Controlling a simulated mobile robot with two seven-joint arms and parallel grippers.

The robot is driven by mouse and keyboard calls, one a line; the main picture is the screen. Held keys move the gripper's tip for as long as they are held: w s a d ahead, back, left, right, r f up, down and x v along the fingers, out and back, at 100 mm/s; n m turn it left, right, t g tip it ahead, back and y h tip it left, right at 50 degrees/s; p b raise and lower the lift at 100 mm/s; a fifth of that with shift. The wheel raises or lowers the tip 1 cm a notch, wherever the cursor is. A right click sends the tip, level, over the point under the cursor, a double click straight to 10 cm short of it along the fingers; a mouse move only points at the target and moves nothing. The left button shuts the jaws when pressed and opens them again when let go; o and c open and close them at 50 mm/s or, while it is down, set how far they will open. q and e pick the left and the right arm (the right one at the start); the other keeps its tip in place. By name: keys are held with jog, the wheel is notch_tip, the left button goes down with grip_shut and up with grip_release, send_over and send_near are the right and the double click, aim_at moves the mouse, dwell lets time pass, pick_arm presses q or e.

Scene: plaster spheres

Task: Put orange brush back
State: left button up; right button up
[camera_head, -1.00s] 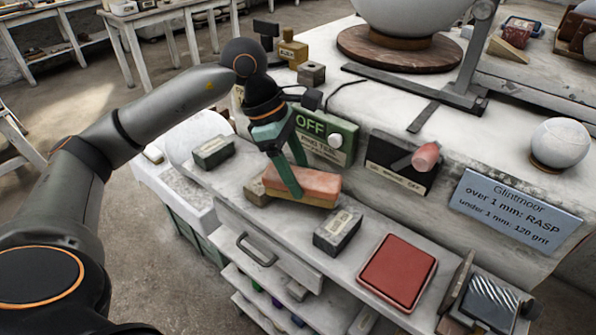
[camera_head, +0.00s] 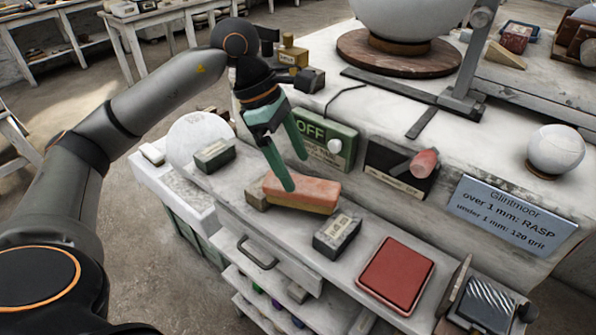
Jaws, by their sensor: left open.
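An orange-topped block (camera_head: 310,196) with a tan lower part, which looks like the orange brush, lies on the shelf ledge in front of the OFF panel. My left gripper (camera_head: 296,173) has green fingers that are spread open, with nothing between them. It is above and behind the orange block; one fingertip overlaps the block's back edge in the picture, and I cannot tell whether it touches. My right gripper is not in view.
Dark labelled blocks (camera_head: 337,235) (camera_head: 214,155) lie on the same ledge, with a red pad (camera_head: 396,274) to the right. The OFF panel (camera_head: 325,142) rises close behind.

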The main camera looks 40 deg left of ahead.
pick_arm(q)
jog(key=v, duration=0.9)
jog(key=shift+p, duration=0.35)
jog(key=shift+s, duration=0.1)
